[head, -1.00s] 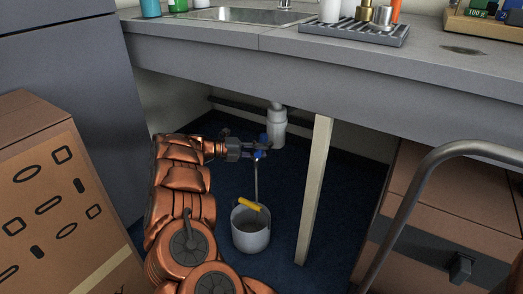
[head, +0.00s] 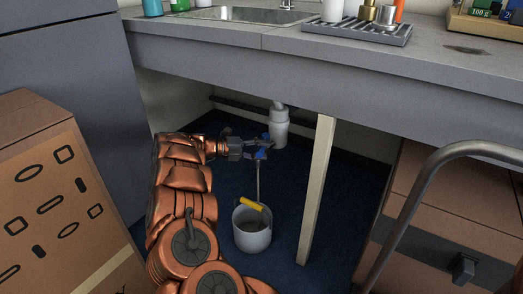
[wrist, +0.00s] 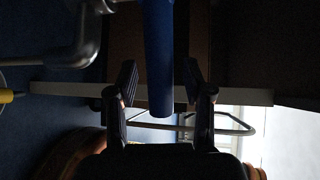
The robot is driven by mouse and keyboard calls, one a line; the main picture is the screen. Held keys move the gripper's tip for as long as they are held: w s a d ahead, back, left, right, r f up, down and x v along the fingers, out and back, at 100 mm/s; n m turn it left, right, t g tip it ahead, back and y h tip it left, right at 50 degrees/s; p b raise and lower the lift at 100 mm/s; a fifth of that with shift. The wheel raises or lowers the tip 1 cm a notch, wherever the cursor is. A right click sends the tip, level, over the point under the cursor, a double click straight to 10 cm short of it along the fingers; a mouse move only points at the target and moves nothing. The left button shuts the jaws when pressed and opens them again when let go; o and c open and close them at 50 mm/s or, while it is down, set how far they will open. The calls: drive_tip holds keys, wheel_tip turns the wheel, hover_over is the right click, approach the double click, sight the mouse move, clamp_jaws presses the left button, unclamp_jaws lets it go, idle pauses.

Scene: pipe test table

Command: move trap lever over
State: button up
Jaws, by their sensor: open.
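The trap (head: 279,128) is a pale vertical pipe under the sink counter, at the back in the head view. My gripper (head: 264,149) is just left of its lower part, with small blue parts showing at the fingers. In the wrist view a blue bar, which looks like the trap lever (wrist: 158,60), runs down from the top edge between the fingers of my gripper (wrist: 161,82). The fingers are open, with a gap on each side of the bar. In the head view the lever is mostly hidden by the gripper.
A white bucket (head: 252,238) with a yellow grip (head: 251,205) stands on the blue floor below my gripper. A pale wooden leg (head: 316,190) stands to the right. The counter front (head: 300,85) spans above. A cardboard box (head: 55,200) is at the left.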

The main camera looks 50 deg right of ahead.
drive_tip(key=v, duration=1.2)
drive_tip(key=shift+d, duration=0.1)
